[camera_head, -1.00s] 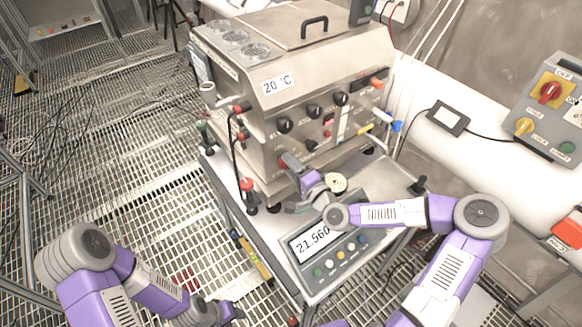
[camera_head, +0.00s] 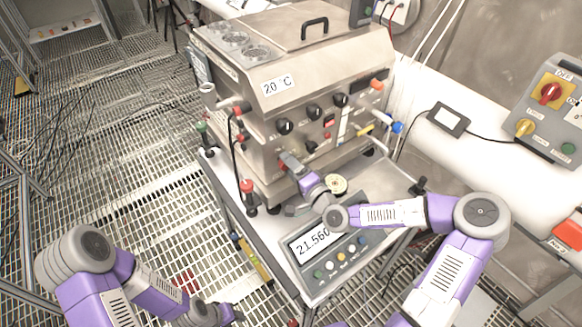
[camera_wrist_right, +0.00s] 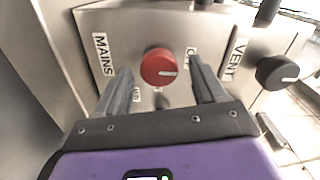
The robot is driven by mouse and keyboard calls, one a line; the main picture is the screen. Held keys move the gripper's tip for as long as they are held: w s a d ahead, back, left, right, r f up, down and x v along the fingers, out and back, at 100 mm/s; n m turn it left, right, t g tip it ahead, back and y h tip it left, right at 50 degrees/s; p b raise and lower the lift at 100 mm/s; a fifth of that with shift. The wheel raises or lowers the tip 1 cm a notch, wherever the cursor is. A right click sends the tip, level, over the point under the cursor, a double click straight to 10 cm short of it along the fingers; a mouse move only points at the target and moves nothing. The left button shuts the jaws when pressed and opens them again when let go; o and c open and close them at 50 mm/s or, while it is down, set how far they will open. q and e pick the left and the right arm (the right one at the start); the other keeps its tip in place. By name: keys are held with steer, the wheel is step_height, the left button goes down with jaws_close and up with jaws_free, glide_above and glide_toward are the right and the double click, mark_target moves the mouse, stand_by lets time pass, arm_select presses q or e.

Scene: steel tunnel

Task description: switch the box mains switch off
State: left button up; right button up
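The box mains switch (camera_wrist_right: 160,67) is a round red knob beside a "MAINS" label in the right wrist view. My right gripper (camera_wrist_right: 160,80) is open, one finger on each side of the knob, with visible gaps. In the head view, my right gripper (camera_head: 288,162) is at the lower front of the steel box (camera_head: 262,112) and hides the switch. My left gripper (camera_head: 228,314) is low at the left, its fingers unclear.
A black knob labelled "VENT" (camera_wrist_right: 277,72) is right of the mains switch. A scale (camera_head: 328,255) reading 21.560 stands on the cart below my right arm. A grey control panel (camera_head: 545,110) with a red rotary switch is at the far right. Grating floor at left is mostly clear.

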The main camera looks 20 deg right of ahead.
steer(key=v, duration=0.7)
steer(key=shift+s+p, duration=0.3)
steer(key=shift+p, duration=0.15)
steer(key=shift+d+r, duration=0.1)
